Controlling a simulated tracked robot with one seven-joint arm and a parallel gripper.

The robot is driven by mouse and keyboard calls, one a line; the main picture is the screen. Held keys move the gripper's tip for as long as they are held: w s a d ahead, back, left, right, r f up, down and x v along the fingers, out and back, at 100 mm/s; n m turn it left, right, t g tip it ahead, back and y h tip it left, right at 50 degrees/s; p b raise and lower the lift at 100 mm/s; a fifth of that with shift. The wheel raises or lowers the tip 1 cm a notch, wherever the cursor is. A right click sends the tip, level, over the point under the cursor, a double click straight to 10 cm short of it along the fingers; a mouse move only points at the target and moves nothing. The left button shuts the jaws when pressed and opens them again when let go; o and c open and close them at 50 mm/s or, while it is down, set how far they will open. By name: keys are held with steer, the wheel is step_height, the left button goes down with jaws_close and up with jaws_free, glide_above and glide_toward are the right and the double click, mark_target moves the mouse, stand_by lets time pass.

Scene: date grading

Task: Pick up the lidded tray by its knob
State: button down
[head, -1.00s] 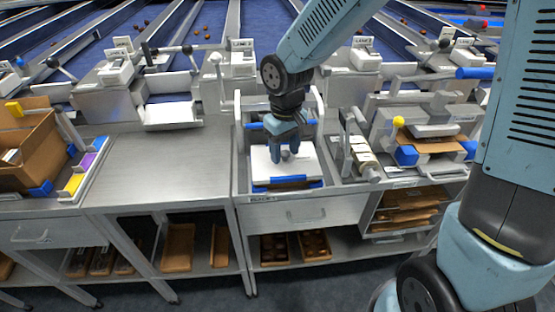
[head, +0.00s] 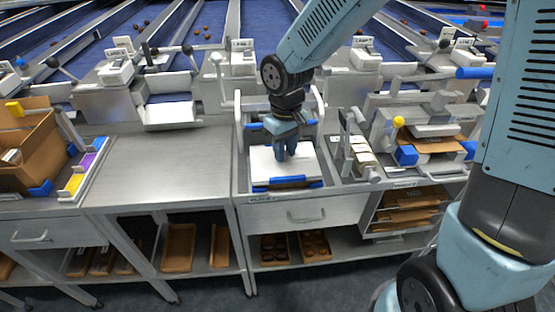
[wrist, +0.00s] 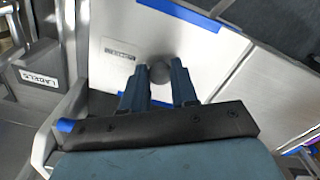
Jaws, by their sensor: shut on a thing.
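The lidded tray (head: 264,164) has a flat white lid and sits in a metal frame with blue strips on the bench. The white lid also shows in the wrist view (wrist: 205,50), with a small printed label and blue strips at its edges. A dark round knob (wrist: 160,71) stands on the lid. My gripper (head: 287,156) points down onto the lid in the head view. In the wrist view its two fingers (wrist: 158,82) stand on either side of the knob, shut on it. The fingers partly hide the knob. I cannot tell whether the tray is clear of its seat.
A metal lever unit (head: 358,150) stands close to the right of the frame. The bench top (head: 165,168) to the left is clear, with a cardboard box (head: 35,145) at its far left. Brown trays (head: 178,247) lie on the lower shelf.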

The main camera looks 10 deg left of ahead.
steer(key=shift+w+r, duration=0.1)
steer(key=shift+r, duration=0.15)
steer(key=shift+w+r, duration=0.15)
steer(key=shift+r, duration=1.6)
steer(key=shift+a, duration=0.1)
